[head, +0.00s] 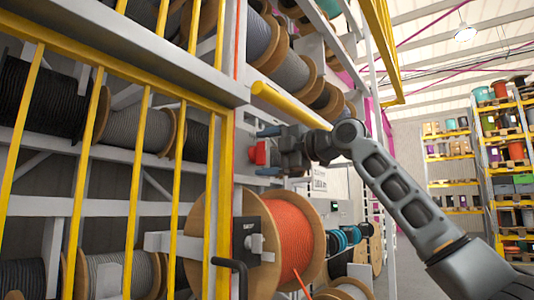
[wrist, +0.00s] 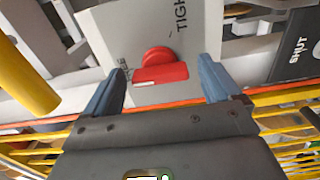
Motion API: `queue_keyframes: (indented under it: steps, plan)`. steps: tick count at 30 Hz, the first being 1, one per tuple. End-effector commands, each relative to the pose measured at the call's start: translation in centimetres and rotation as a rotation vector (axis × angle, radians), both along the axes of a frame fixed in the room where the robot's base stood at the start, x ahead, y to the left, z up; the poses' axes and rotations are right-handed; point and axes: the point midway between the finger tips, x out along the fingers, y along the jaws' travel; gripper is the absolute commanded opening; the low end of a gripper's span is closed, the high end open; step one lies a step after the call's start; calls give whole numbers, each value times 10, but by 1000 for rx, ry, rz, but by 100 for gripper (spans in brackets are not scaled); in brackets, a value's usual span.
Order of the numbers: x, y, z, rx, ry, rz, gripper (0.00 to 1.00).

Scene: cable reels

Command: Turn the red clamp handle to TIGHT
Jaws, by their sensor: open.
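The red clamp handle (wrist: 160,75) is a round hub with a flat bar, mounted on a light grey plate (wrist: 118,32). In the wrist view it lies between and just beyond my two blue fingertips, with its bar running roughly across the picture. The word TIGHT shows on the plate above right of the hub; another label at the left is partly hidden by a finger. My gripper (wrist: 162,88) is open and holds nothing. In the head view my gripper (head: 268,152) is by the rack post, with the red handle (head: 260,153) between its fingers.
A yellow bar (head: 290,105) runs close above my gripper. Yellow railings (head: 140,150) stand at the left before shelves of reels. A large orange cable reel (head: 290,235) sits below, beside a black crank (head: 235,265). A panel marked SHUT (wrist: 298,48) is at the right in the wrist view.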

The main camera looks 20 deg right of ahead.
Motion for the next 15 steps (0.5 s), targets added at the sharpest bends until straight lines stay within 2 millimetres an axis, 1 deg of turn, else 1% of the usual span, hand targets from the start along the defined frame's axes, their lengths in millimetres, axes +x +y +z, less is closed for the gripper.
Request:
queue_keyframes:
  steps: [1,2,15]
  plan:
    - [0,0,0,0,0,0,89]
    - [0,0,0,0,0,0,86]
    - [0,0,0,0,0,0,44]
